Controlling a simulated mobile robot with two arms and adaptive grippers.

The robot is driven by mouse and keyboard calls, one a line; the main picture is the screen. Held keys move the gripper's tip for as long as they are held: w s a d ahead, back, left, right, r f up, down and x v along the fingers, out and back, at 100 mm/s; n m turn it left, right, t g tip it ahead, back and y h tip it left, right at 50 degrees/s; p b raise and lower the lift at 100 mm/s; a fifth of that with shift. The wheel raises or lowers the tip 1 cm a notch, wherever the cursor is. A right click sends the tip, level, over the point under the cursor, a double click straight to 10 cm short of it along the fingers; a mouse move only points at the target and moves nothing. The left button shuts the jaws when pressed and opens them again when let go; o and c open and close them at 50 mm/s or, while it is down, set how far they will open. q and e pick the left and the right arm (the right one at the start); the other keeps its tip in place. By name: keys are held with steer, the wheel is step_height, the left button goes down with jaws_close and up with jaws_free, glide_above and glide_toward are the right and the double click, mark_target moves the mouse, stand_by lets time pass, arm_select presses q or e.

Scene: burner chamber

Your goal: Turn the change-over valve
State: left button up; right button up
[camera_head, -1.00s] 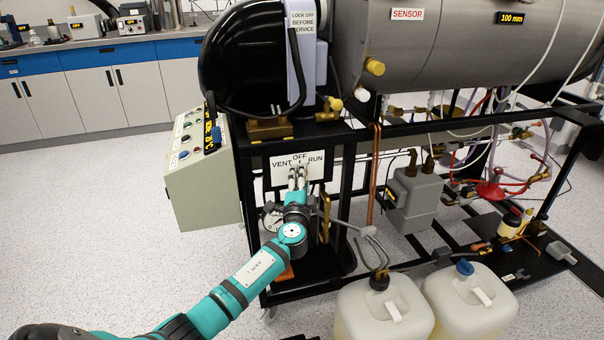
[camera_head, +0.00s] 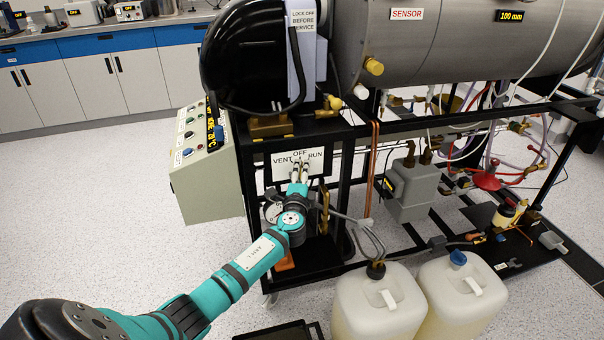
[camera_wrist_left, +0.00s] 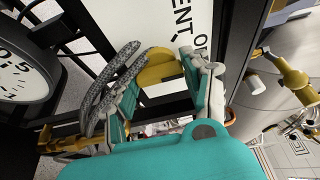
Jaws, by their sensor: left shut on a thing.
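The change-over valve's white plate (camera_head: 315,158), lettered OFF, VENT and RUN, is on the black frame near the middle of the head view. My left gripper (camera_head: 299,172) is at the plate, its fingers pointing up in the picture and covering most of the valve. In the left wrist view the plate (camera_wrist_left: 120,22) lies behind my left gripper (camera_wrist_left: 160,72), whose fingers are closed around a brass-yellow valve part (camera_wrist_left: 158,66). The handle's exact angle is hard to tell. My right gripper is not in view.
A dial gauge (camera_wrist_left: 22,72) is close beside the left gripper in the wrist view. A sloped control box (camera_head: 205,170) stands left of the frame. Two jerrycans (camera_head: 350,305) (camera_head: 440,300) stand at the front right. Open floor (camera_head: 90,220) lies to the left.

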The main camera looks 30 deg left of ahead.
arm_select(q)
steer(key=shift+d+f, duration=0.1)
steer(key=o, duration=1.2)
steer(key=shift+c, duration=0.2)
steer(key=v, duration=1.2)
